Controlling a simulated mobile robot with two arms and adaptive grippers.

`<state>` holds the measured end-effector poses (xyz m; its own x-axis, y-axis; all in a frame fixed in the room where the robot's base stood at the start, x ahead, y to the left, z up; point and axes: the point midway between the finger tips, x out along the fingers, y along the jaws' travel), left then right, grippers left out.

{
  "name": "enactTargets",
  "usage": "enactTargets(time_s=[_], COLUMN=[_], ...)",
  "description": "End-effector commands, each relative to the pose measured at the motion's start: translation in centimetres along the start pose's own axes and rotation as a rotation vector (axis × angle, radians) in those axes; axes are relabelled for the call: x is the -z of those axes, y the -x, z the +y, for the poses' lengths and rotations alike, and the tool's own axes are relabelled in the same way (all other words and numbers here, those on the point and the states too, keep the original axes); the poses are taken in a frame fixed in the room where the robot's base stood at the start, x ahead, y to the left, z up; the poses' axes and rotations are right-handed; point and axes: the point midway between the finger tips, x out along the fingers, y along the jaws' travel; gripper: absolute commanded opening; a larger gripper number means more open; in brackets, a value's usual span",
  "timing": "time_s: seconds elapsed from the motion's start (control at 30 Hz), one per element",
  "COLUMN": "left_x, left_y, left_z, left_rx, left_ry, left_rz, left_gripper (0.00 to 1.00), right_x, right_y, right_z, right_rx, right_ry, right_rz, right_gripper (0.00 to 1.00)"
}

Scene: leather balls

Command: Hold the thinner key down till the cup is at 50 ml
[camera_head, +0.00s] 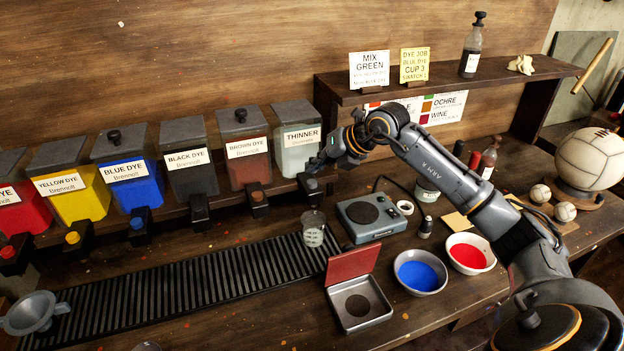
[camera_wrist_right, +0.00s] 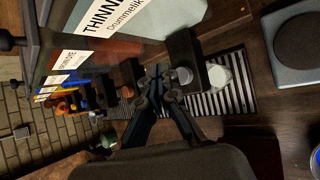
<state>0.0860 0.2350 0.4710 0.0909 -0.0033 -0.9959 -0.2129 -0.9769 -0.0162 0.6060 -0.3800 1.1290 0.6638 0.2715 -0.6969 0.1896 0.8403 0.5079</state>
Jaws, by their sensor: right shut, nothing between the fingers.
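The thinner dispenser (camera_head: 299,138) is a pale container with a grey lid at the right end of the dye row. Its grey key (camera_head: 312,185) sits on the front of the dark tap block; the key also shows in the wrist view (camera_wrist_right: 183,75). A clear cup (camera_head: 313,230) with pale markings stands below the tap on the slatted drip grate (camera_head: 215,276); its liquid level is too small to read. My right gripper (camera_head: 316,164) is shut and empty, fingertips close to the key, seemingly just above it. Contact cannot be told. My left gripper is out of view.
Brown (camera_head: 248,173), black, blue, yellow and red dye dispensers stand in a row to the left. A grey scale-like device (camera_head: 368,218), an open red-lidded tin (camera_head: 358,300) and blue (camera_head: 419,271) and red dye bowls lie to the right. A shelf (camera_head: 450,80) overhangs behind my arm.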

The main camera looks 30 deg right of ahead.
Motion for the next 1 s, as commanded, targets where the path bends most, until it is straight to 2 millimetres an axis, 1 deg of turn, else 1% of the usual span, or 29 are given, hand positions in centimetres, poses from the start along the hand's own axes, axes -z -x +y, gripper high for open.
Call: enactTargets(time_s=[0.03,0.33,1.0], left_x=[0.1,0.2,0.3], left_y=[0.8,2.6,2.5], left_z=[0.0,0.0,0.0], left_rx=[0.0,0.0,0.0], left_ry=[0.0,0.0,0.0], left_rz=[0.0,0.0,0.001], left_gripper=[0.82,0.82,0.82], right_x=[-0.5,-1.9,-1.9], right_y=[0.7,2.6,2.6], right_z=[0.5,1.9,1.9], right_rx=[0.0,0.001,0.0], right_ry=[0.001,0.0,0.0], right_rz=[-0.001,-0.001,0.0], right_gripper=[0.0,0.0,0.0])
